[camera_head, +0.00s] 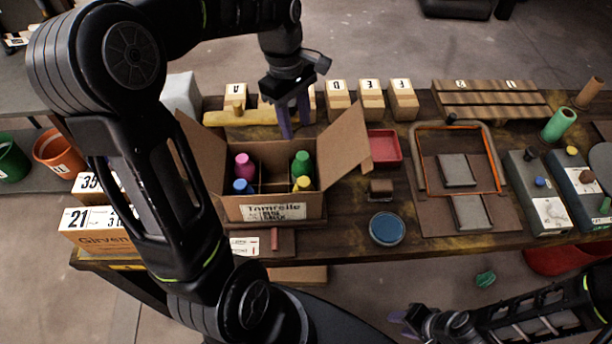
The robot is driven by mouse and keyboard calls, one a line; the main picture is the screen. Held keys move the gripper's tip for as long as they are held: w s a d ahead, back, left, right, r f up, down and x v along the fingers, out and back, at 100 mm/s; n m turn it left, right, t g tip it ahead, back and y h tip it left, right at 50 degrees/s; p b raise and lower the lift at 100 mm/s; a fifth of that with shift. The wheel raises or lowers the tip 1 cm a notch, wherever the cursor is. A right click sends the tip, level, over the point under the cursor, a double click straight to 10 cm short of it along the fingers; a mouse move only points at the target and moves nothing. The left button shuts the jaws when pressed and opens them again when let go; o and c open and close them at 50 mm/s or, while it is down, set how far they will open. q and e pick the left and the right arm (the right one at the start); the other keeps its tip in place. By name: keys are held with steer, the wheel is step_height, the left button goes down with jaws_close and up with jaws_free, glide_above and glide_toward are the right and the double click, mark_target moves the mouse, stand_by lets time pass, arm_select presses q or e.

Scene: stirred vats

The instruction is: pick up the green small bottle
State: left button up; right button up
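The green small bottle (301,165) stands in the back right compartment of an open cardboard box (262,208) on the table. A pink bottle (244,163), a blue bottle (241,186) and a yellow bottle (302,184) stand in other compartments. My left gripper (293,118) points down at the box's back edge, behind and above the green bottle. Its two purple fingers look apart, with nothing seen between them. My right gripper (400,324) is low at the bottom edge, away from the box; its finger gap is unclear.
The box's flaps (346,146) stand spread outward. Lettered wooden blocks (370,98) line the table behind it. A red tray (384,147), a blue round lid (387,229) and an orange-edged frame (457,128) lie to the right. Numbered boxes (92,228) stand at left.

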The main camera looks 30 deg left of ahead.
mark_target(302, 155)
arm_select(q)
step_height(302, 155, down, 2)
steer(key=shift+f+b, duration=0.1)
steer(key=shift+b, duration=0.5)
steer(key=shift+d+f, duration=0.2)
steer(key=shift+f, duration=1)
steer(key=shift+f, duration=0.1)
steer(key=f, duration=0.2)
steer(key=d+f+p, duration=0.1)
steer(key=f, duration=0.2)
steer(key=shift+c, duration=0.5)
jaws_close()
